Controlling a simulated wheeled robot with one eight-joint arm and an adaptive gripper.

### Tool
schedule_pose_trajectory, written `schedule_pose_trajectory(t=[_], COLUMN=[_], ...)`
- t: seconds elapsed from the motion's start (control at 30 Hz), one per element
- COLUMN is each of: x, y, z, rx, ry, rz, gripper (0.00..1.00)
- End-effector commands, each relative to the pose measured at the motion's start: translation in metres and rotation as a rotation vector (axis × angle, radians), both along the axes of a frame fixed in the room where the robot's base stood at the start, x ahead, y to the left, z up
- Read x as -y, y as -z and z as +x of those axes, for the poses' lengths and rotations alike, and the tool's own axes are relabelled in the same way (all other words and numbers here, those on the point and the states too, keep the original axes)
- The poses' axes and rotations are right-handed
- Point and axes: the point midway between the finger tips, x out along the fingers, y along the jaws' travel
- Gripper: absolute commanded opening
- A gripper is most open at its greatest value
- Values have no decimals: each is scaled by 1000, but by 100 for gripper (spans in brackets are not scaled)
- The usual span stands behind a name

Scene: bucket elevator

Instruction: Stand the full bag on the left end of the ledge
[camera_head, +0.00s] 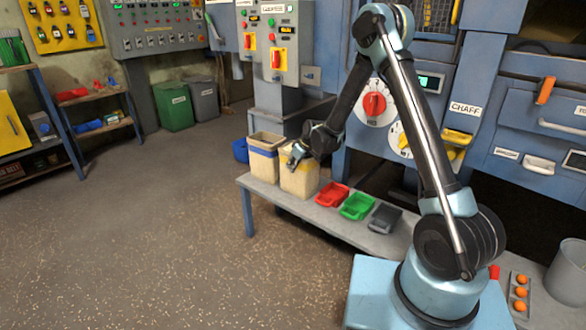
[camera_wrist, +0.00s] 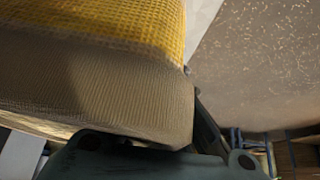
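Two tan bags stand upright side by side at the left end of the long ledge (camera_head: 330,208). The blue-banded bag (camera_head: 265,166) is at the far left end, and the yellow-banded bag (camera_head: 299,183) is just right of it. I cannot tell which is full. My gripper (camera_head: 292,160) is at the upper part of the yellow-banded bag, against or very near it. In the wrist view the yellow-banded bag (camera_wrist: 100,85) fills the upper left, very close. A dark finger shows along its right edge; the other finger is hidden, so its grip is unclear.
Red (camera_head: 332,194), green (camera_head: 356,206) and dark grey (camera_head: 385,218) scoop trays sit on the ledge right of the bags. A blue bin (camera_head: 241,150) stands behind the left end. A control post (camera_head: 275,100) rises behind the bags. The floor in front is clear.

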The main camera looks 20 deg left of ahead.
Motion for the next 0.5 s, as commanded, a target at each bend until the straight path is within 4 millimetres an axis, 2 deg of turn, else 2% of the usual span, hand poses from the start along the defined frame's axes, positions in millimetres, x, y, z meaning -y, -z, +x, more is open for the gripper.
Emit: schedule_pose_trajectory(t=[0.13, 0.23, 0.5], x=[0, 0, 0], y=[1, 1, 1], z=[0, 0, 0], rx=[0, 0, 0], ry=[0, 0, 0], rz=[0, 0, 0], gripper=[0, 24, 25])
